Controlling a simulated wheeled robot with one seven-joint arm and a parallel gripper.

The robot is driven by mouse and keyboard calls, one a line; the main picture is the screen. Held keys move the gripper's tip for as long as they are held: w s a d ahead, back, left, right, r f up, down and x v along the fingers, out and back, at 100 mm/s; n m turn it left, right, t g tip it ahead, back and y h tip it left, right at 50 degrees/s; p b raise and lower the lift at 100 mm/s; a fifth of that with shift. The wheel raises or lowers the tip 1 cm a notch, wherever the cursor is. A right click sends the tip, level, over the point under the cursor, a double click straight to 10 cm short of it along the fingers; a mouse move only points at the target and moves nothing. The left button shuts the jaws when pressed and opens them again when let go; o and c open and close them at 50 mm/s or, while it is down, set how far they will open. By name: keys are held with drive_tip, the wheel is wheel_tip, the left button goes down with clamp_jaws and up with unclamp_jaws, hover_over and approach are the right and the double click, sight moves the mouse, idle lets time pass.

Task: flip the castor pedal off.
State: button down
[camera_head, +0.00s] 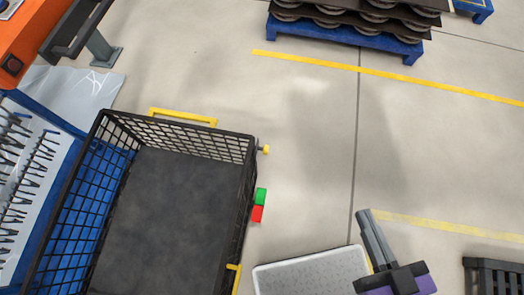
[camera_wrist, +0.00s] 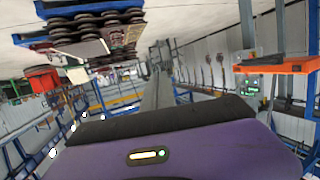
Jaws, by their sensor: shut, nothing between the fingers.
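The castor pedal, with a green half (camera_head: 261,195) and a red half (camera_head: 257,213), shows in the head view just outside the right side of the black mesh cart (camera_head: 247,185). Its mount and the castors are hidden below the cart. My gripper (camera_head: 368,214) is at the lower right of the head view, right of the pedal and well apart from it. Its grey fingers are shut with nothing between them. The wrist view is turned towards the hall and shows neither the pedal nor the cart clearly.
A yellow bar (camera_head: 183,116) lines the cart's far end, and a small yellow knob (camera_head: 266,149) sticks out at its far right corner. A blue pallet (camera_head: 345,36) with stacked dark parts stands at the back. Floor between pedal and gripper is clear. A dark slatted object (camera_head: 492,272) is lower right.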

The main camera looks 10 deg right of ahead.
drive_tip(key=shift+w, duration=0.35)
drive_tip(key=w+a+f+n+g+y+b, duration=0.1)
drive_tip(key=w+f+n+g+b, duration=0.2)
drive_tip(key=f, duration=0.9)
drive_tip(key=w+a+f+n+g+b, duration=0.1)
drive_tip(key=w+f+b, duration=0.35)
drive_tip(key=f, duration=0.75)
drive_tip(key=w+a+f+n+g+y+b, duration=0.15)
drive_tip(key=f+b, duration=0.45)
drive_tip(key=f, duration=0.7)
drive_tip(key=w+a+f+n+g+b, duration=0.3)
drive_tip(key=w+a+f+n+b, duration=0.1)
drive_tip(key=f, duration=0.6)
drive_tip(key=w+a+f+n+g+b, duration=0.4)
drive_tip(key=w+a+f+b, duration=0.1)
drive_tip(key=f, duration=0.5)
drive_tip(key=shift+w+b, duration=0.8)
drive_tip(key=shift+b, duration=0.45)
